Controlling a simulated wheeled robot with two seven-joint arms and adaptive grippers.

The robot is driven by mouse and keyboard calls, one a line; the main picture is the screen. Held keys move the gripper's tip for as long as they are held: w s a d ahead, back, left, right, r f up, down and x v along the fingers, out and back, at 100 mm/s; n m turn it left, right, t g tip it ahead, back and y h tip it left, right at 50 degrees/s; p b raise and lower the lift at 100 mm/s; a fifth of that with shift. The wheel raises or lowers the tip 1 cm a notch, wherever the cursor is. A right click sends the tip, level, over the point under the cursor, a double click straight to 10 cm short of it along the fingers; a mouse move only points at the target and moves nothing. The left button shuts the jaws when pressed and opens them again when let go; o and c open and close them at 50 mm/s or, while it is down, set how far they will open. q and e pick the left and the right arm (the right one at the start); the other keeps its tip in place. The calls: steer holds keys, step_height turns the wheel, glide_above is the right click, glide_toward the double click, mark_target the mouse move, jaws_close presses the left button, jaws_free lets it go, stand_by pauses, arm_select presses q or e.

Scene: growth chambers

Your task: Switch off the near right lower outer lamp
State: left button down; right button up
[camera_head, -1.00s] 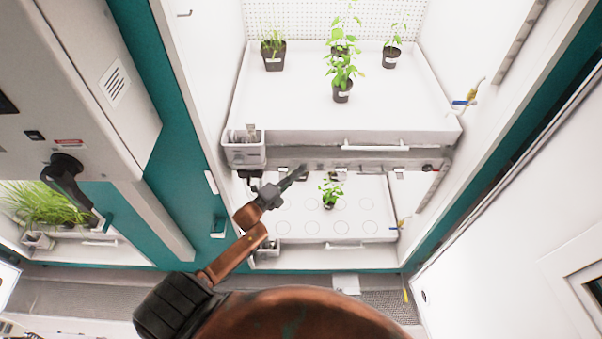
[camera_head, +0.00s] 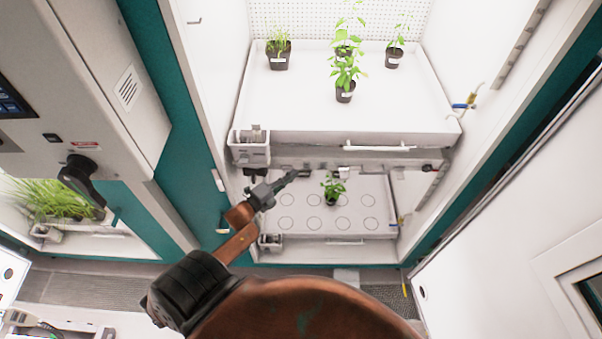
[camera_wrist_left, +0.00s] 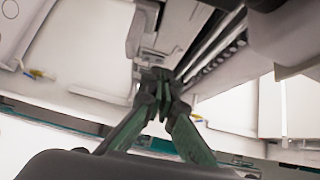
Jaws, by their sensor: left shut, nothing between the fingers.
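My left gripper (camera_head: 290,175) is shut and empty, its tips just under the front edge of the upper shelf. In the left wrist view the fingers (camera_wrist_left: 158,78) meet at their tips, in front of grey fixtures and slatted bars (camera_wrist_left: 215,45) on the shelf's underside. In the head view only the front of the lower level's lamp rail (camera_head: 320,163) shows below the upper tray. I cannot tell which fixture is the near right lower outer lamp, nor whether the gripper touches anything. My right gripper is not in view.
The upper tray (camera_head: 330,125) holds several potted plants. The lower tray (camera_head: 365,228) has one small plant (camera_head: 333,187) among marked circles. A grey holder box (camera_head: 249,155) hangs at the upper tray's left corner. White chamber walls and a door (camera_head: 500,240) bound the right side.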

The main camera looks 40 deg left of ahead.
arm_select(q)
steer(key=s, duration=0.1)
steer(key=s+f, duration=0.1)
steer(key=s, duration=0.1)
steer(key=shift+s+d+f, duration=0.1)
stand_by(0.4)
